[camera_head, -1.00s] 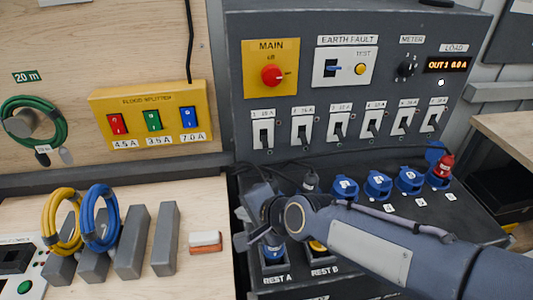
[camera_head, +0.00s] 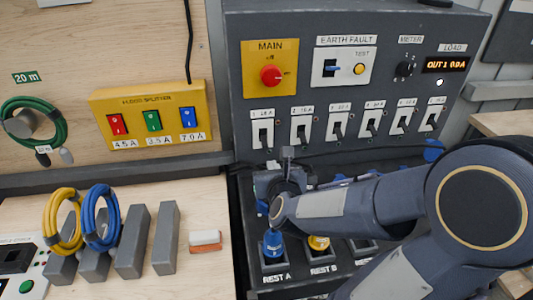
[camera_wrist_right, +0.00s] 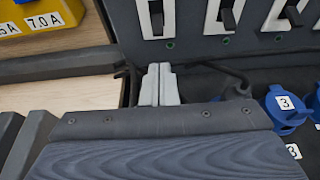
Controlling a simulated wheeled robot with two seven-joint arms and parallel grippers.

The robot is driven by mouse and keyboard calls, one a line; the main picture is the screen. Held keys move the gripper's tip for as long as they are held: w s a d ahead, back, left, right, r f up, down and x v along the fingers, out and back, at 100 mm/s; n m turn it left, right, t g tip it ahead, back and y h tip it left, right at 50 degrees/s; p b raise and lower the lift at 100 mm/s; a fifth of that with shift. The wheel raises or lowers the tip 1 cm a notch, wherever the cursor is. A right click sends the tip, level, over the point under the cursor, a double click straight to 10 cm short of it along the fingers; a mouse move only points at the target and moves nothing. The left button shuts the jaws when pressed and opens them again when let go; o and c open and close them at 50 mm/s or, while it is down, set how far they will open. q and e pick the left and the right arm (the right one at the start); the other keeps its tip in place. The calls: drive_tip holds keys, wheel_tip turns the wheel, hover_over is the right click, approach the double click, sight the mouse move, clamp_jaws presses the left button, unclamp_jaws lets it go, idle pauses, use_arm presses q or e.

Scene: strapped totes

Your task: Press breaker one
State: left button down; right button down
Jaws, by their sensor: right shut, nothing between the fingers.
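Breaker one (camera_head: 262,133) is the leftmost of the row of white-plated switches on the grey panel, with a dark lever. In the right wrist view it shows at the top (camera_wrist_right: 156,18). My right gripper (camera_head: 288,153) is in front of the panel, below the breaker row. Its pale fingertips (camera_wrist_right: 160,85) are shut together and empty, just under breaker one's plate in the wrist view. They look apart from the lever; the exact gap in depth is hard to tell. My left gripper is not in view.
Breaker two (camera_head: 301,131) and further breakers continue to the right. A red main knob (camera_head: 271,75) on a yellow plate is above. Blue sockets (camera_wrist_right: 285,108) lie right of the fingers, partly hidden by my arm. Blue (camera_head: 273,244) and yellow (camera_head: 319,242) plugs stand in the rests below.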

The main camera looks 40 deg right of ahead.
sight(264, 141)
drive_tip(key=shift+w+d+f, duration=0.1)
drive_tip(key=shift+w+f, duration=0.05)
drive_tip(key=shift+w, duration=0.15)
drive_tip(key=b+x, duration=0.1)
drive_tip(key=x, duration=0.8)
drive_tip(key=shift+w+d, duration=0.1)
drive_tip(key=shift+w, duration=0.05)
